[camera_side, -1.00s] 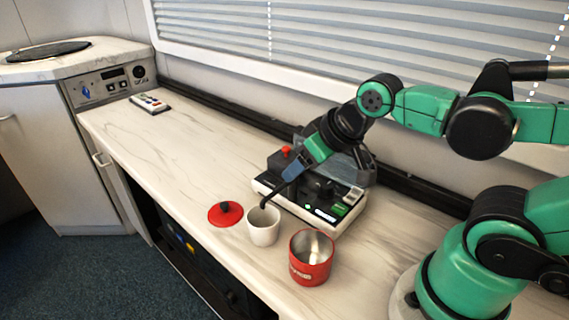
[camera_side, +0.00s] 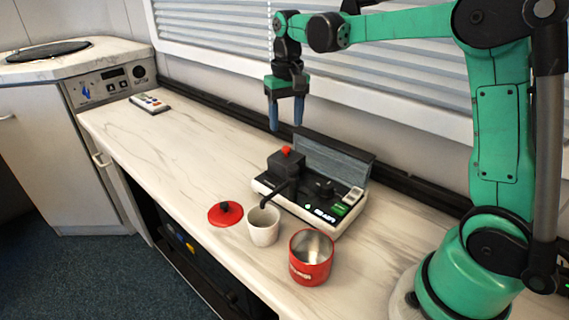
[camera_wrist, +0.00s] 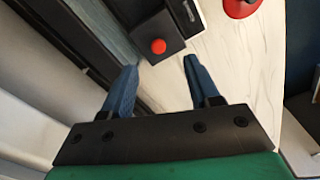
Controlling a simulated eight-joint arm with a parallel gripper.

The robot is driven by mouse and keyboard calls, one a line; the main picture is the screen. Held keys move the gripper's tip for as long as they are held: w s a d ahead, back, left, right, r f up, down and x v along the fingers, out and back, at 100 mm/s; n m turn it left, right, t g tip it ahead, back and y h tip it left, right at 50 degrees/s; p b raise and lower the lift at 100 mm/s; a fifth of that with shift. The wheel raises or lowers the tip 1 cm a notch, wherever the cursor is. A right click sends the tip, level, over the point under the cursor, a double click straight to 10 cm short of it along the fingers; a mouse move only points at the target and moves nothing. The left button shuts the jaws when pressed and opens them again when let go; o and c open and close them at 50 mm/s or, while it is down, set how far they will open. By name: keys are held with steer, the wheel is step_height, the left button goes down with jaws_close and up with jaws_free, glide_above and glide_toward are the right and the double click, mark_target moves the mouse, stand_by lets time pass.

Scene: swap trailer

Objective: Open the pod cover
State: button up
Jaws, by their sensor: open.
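The coffee machine (camera_side: 262,187) is a low white-and-black unit in the middle of the worktop. A black block (camera_side: 284,166) with a red knob (camera_side: 286,150) on top stands at its left end; I cannot tell whether this block is the pod cover or whether it is shut. The wrist view shows the red knob (camera_wrist: 158,46) and black block (camera_wrist: 144,20) just beyond my fingertips. My gripper (camera_side: 287,124) points down, open and empty, above the red knob and apart from the machine. A black spout (camera_side: 279,192) reaches from the block to a white cup (camera_side: 263,231).
A red mug (camera_side: 311,270) stands right of the cup, near the front edge. A grey panel (camera_side: 335,157) rises along the machine's back.

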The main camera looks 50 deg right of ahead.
mark_target(286, 147)
steer(key=shift+w+d+f, duration=0.2)
steer(key=shift+d+f, duration=0.05)
steer(key=shift+f, duration=2.7)
jaws_close()
